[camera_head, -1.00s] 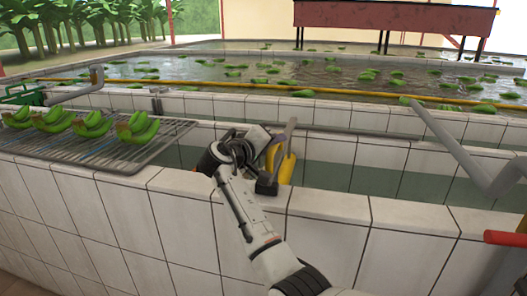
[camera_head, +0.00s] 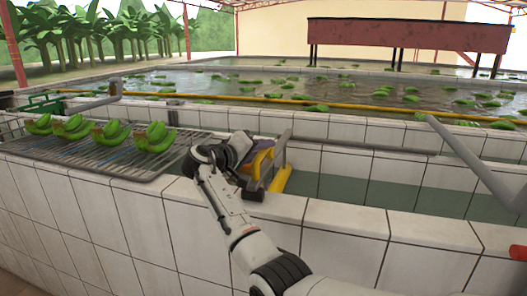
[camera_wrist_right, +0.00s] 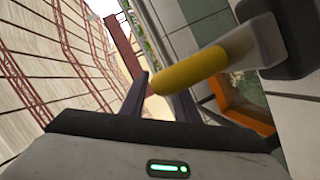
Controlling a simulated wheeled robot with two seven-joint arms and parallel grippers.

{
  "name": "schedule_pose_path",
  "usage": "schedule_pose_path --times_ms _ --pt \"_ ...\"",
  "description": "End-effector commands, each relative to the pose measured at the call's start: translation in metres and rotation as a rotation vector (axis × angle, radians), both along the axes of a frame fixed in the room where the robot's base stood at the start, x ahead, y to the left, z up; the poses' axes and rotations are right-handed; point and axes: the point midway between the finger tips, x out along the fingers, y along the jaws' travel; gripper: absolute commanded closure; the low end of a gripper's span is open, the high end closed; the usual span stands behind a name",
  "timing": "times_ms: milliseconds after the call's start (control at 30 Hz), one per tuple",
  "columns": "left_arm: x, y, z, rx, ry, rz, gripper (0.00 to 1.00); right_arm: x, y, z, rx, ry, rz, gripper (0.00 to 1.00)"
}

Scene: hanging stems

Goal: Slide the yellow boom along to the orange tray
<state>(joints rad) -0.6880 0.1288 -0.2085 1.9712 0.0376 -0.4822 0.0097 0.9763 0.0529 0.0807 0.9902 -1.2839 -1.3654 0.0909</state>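A long, thin yellow boom (camera_head: 345,106) spans the water of the pool behind the tiled wall. A shorter yellow bar (camera_head: 281,180) is close beside my right gripper (camera_head: 258,172); I cannot tell whether it belongs to the boom. In the right wrist view the yellow bar (camera_wrist_right: 192,71), with a grey mount, crosses at the fingertips of my right gripper (camera_wrist_right: 160,98). The fingers stand apart, and the bar covers part of one finger. An orange edge (camera_wrist_right: 238,108), perhaps the orange tray, shows below the bar. My left gripper is out of view.
A wire rack (camera_head: 100,155) with several green banana bunches (camera_head: 112,133) lies left of my right arm. A white tiled wall (camera_head: 340,218) runs along the front. A grey pipe (camera_head: 470,158) slants at the right. A red pipe end (camera_head: 518,246) is at the right edge.

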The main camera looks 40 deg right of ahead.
Motion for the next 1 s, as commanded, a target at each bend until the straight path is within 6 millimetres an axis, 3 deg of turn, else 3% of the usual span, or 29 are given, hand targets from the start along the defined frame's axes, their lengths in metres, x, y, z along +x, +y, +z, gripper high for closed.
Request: schedule_pose_path --times_ms 400,800,1000 --pt "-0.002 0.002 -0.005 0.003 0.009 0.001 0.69 -0.002 0.004 0.0 0.0 0.002 -0.003 0.64" --pt "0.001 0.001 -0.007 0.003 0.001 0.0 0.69 -0.016 0.074 0.015 0.001 0.0 0.001 0.64" --pt "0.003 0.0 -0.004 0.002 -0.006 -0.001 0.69 -0.021 0.094 0.021 0.0 0.001 -0.002 0.64"
